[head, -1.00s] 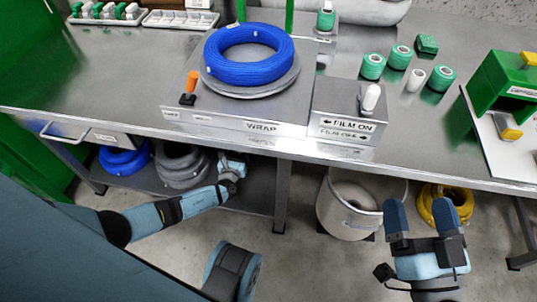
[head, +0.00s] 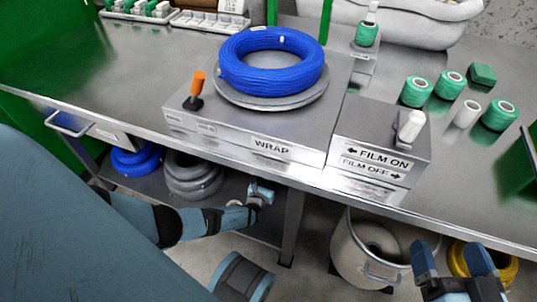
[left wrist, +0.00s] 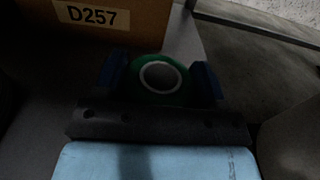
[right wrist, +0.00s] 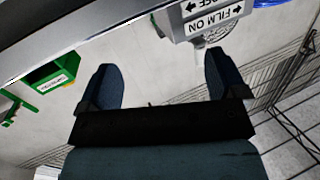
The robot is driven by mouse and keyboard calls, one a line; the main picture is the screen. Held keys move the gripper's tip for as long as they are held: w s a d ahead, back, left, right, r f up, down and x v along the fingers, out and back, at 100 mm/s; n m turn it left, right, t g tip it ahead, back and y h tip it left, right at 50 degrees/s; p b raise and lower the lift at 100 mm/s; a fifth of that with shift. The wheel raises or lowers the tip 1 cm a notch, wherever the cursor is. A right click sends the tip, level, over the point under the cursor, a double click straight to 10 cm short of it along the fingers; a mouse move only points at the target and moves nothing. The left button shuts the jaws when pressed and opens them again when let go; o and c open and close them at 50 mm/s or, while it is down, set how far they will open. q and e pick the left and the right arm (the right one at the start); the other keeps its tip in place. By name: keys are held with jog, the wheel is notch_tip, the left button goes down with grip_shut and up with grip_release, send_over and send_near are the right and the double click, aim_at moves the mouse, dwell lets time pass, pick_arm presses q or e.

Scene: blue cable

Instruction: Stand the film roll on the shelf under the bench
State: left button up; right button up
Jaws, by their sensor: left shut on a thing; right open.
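My left gripper (head: 262,194) reaches in under the front edge of the bench (head: 120,123). In the left wrist view its fingers (left wrist: 162,80) are shut on a green film roll (left wrist: 162,97) with a white core, whose round end faces the camera. The grey shelf (head: 133,187) under the bench also shows in the dark left wrist view (left wrist: 50,95). I cannot tell whether the roll touches the shelf. My right gripper (head: 455,262) is open and empty in front of the bench at right; its spread fingers also show in the right wrist view (right wrist: 165,88).
A cardboard box labelled D257 (left wrist: 120,35) stands behind the roll on the shelf. A blue coil (head: 137,160) and grey coils (head: 192,177) lie on the shelf's left part. A bench leg (head: 292,228) and a bin (head: 350,262) stand right of my left gripper.

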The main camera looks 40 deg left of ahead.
pick_arm(q)
notch_tip(320, 180, down, 3)
jog(key=shift+r+b, duration=0.15)
jog(key=shift+b, duration=0.4)
notch_tip(320, 180, down, 3)
jog(key=b, duration=0.2)
jog(key=shift+f+b, duration=0.2)
jog(key=shift+b, duration=0.15)
jog(key=shift+f, duration=0.1)
jog(key=shift+r, duration=0.2)
jog(key=shift+w+f, duration=0.1)
pick_arm(e)
jog(key=w+n, duration=0.1)
jog(key=w+d+n+t+y, duration=0.1)
jog(key=n, duration=0.1)
jog(key=shift+d+r+t, duration=0.2)
jog(key=shift+r+t, duration=0.1)
jog(key=shift+r, duration=0.05)
pick_arm(q)
jog(key=o, duration=1)
